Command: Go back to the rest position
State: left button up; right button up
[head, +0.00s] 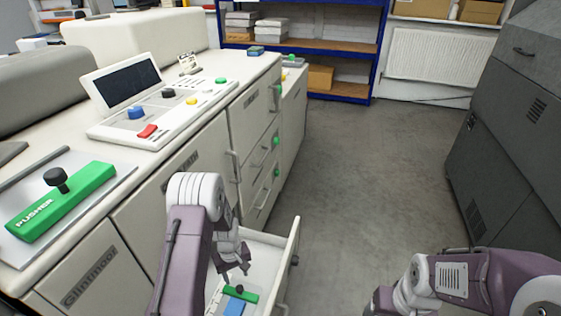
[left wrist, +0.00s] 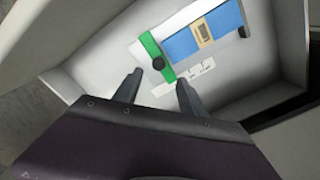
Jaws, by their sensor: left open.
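My left gripper (head: 236,275) is inside the space of an open drawer (head: 297,240) at the front of the white machine. In the left wrist view its two fingers (left wrist: 157,90) are spread, with nothing between them. Beyond the fingertips lies a green bar with a black knob (left wrist: 150,50), beside a blue block with a tan label (left wrist: 205,33). Both are in the drawer and also show in the head view, partly hidden by my left arm. My right arm shows at the lower right of the head view, but its gripper is not visible.
The white machine (head: 240,110) runs along the left, with a control panel (head: 160,112) and a green pusher (head: 62,200) on top. A dark grey cabinet (head: 510,140) stands at right. Blue shelving (head: 375,50) is at the back. The floor (head: 380,150) between them is clear.

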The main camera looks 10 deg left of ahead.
pick_arm(q)
jog(key=w+d+r+m+t, duration=0.1)
jog(key=d+r+t, duration=0.15)
jog(key=r, duration=0.55)
jog(key=w+d+r+m+t, duration=0.1)
jog(key=d+r, duration=0.2)
jog(key=r, duration=0.5)
jog(key=s+d+r+m+g, duration=0.25)
jog(key=s+m, duration=0.25)
jog(key=s, duration=0.9)
notch_tip(320, 180, up, 17)
jog(key=m+p, duration=0.1)
jog(key=p, duration=1.6)
jog(key=shift+s, duration=0.3)
jog(key=shift+a, duration=0.1)
